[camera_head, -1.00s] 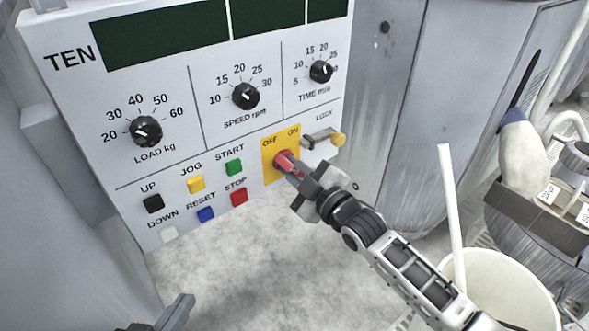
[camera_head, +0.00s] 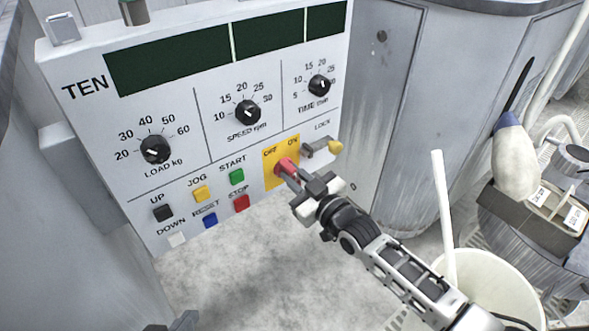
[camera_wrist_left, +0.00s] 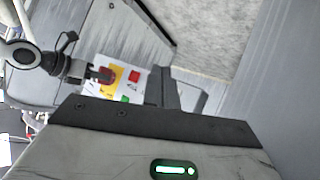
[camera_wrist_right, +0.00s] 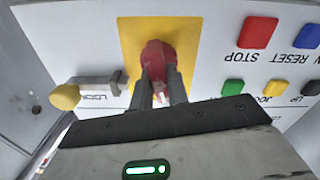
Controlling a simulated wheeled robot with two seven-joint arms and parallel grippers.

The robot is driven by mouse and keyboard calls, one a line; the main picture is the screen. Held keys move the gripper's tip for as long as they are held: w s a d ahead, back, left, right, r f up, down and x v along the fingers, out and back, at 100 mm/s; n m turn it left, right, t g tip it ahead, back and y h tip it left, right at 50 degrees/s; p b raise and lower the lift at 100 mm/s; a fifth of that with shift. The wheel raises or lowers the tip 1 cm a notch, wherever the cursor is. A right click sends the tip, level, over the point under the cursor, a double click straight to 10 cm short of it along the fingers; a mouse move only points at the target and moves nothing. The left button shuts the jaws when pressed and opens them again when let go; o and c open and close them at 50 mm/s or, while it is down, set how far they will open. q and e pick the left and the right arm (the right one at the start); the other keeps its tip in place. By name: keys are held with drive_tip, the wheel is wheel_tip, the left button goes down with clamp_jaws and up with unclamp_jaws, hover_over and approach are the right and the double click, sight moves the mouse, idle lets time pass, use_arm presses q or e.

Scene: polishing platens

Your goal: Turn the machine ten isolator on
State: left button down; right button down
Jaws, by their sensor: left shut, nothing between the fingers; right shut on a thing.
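The machine marked TEN has a white control panel (camera_head: 180,150). Its isolator is a red rotary handle (camera_head: 284,168) on a yellow plate (camera_head: 270,181) marked OFF and ON; the red handle also shows in the right wrist view (camera_wrist_right: 158,58). My right gripper (camera_head: 296,180) is shut on the red handle, and its fingers hide part of it. Which mark the handle points to is hard to tell. My left gripper (camera_head: 184,320) is at the bottom edge of the head view, shut and empty, away from the panel; its fingers show in the left wrist view (camera_wrist_left: 168,90).
A lock hasp with a yellow knob (camera_head: 335,146) sits just right of the isolator. The red STOP button (camera_head: 241,203) and other buttons are to its left. A white bucket (camera_head: 490,285) with a stick stands at lower right.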

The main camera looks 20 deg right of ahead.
drive_tip(key=m+p, duration=0.1)
drive_tip(key=m, duration=0.2)
drive_tip(key=shift+d, duration=0.1)
drive_tip(key=shift+m, duration=0.8)
drive_tip(key=m+p, duration=0.1)
drive_tip(key=m, duration=0.2)
drive_tip(key=shift+d+m, duration=0.1)
drive_tip(key=shift+m, duration=0.2)
drive_tip(key=shift+f+m, duration=0.1)
drive_tip(key=shift+m, duration=0.9)
use_arm(q)
drive_tip(key=shift+s+a+f+g+y, duration=0.15)
drive_tip(key=shift+s+a+g+y, duration=0.15)
drive_tip(key=shift+a+g, duration=0.1)
use_arm(e)
drive_tip(key=shift+m, duration=0.6)
drive_tip(key=shift+d, duration=0.1)
use_arm(q)
drive_tip(key=shift+w, duration=0.15)
